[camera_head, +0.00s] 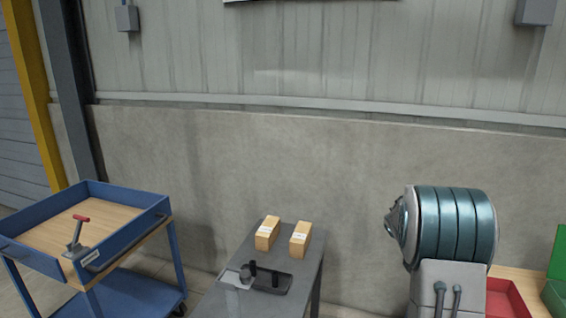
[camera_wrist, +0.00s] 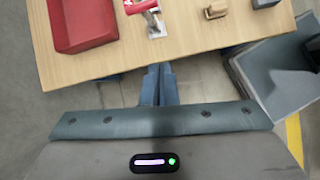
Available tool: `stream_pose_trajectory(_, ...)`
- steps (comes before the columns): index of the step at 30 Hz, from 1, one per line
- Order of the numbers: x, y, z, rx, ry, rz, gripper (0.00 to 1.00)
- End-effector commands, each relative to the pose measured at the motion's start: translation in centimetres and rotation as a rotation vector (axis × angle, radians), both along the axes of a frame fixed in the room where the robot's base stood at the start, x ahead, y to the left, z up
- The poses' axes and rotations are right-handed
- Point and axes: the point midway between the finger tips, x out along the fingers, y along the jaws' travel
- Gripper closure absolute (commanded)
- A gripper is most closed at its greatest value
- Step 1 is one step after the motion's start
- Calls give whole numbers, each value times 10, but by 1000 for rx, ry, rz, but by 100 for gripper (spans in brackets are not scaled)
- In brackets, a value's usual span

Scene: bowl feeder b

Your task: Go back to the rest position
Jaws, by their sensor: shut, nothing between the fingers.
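My gripper (camera_wrist: 158,83) shows in the wrist view, its two blue-grey fingers pressed together with nothing between them. The fingers point toward the front edge of a wooden table (camera_wrist: 190,42) and look apart from it. My gripper does not show in the head view. There a teal, ribbed part of my arm stands at the right, with the rest of the arm out of frame.
A red bin (camera_wrist: 82,24), a red-handled clamp (camera_wrist: 153,20) and a small wooden block (camera_wrist: 215,11) stand on the table. In the head view, a blue cart (camera_head: 130,232) is left; a grey table (camera_head: 308,270) holds two cardboard boxes (camera_head: 267,233) and a black fixture (camera_head: 268,280).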

Motion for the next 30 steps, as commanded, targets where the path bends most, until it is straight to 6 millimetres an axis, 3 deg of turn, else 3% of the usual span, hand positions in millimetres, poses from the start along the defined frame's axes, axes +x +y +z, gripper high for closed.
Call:
stream_pose_trajectory(1,-6,14,15,16,-46,-32,100)
stream_pose_trajectory(6,-30,60,45,79,-187,-165,100)
stream_pose_trajectory(15,-84,136,87,212,-396,-407,100)
stream_pose_trajectory(22,-132,189,107,325,-520,-597,100)
stream_pose_trajectory(30,-192,239,115,459,-621,-828,100)
